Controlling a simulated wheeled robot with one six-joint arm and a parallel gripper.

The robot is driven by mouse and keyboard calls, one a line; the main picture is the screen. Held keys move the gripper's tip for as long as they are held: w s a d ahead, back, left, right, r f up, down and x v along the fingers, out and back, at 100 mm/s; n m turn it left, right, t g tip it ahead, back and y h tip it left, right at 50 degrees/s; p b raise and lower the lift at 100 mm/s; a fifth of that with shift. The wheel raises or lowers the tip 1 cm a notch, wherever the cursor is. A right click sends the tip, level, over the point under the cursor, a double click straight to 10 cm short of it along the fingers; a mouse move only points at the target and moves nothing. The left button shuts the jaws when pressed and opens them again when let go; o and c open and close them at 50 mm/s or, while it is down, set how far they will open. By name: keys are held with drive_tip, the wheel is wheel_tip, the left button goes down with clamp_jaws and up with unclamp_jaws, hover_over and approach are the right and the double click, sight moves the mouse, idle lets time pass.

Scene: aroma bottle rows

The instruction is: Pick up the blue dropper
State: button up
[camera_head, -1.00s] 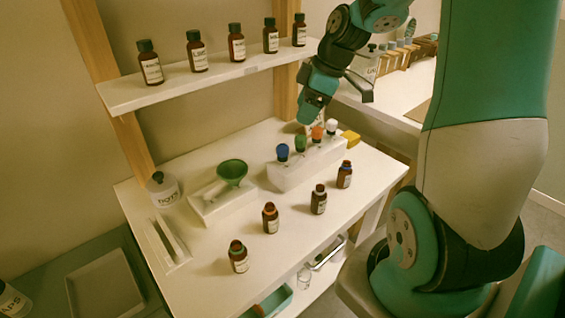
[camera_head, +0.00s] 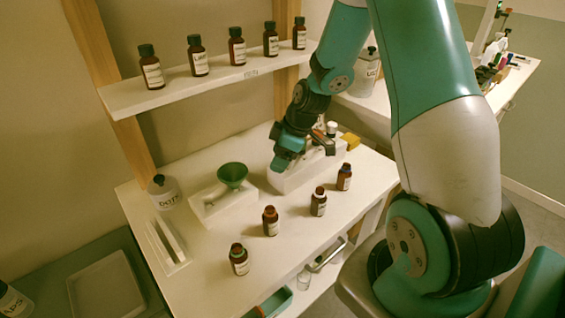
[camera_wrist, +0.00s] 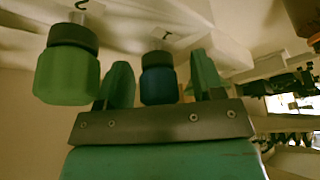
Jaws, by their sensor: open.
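The blue dropper (camera_wrist: 159,80) shows in the wrist view between my two fingers, with a gap visible on each side. The green dropper (camera_wrist: 68,70) stands to the left, outside my fingers. My gripper (camera_wrist: 163,82) is open and around the blue dropper. The white dropper (camera_head: 332,128) shows behind my wrist at the rack's right end.
A green funnel (camera_head: 232,174) sits on a white stand left of the rack. Several brown bottles, one here (camera_head: 319,201), stand in a row in front. More bottles (camera_head: 237,46) line the shelf above.

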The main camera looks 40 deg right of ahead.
drive_tip(key=c, duration=0.7)
wheel_tip(320, 180, up, 20)
idle(0.5)
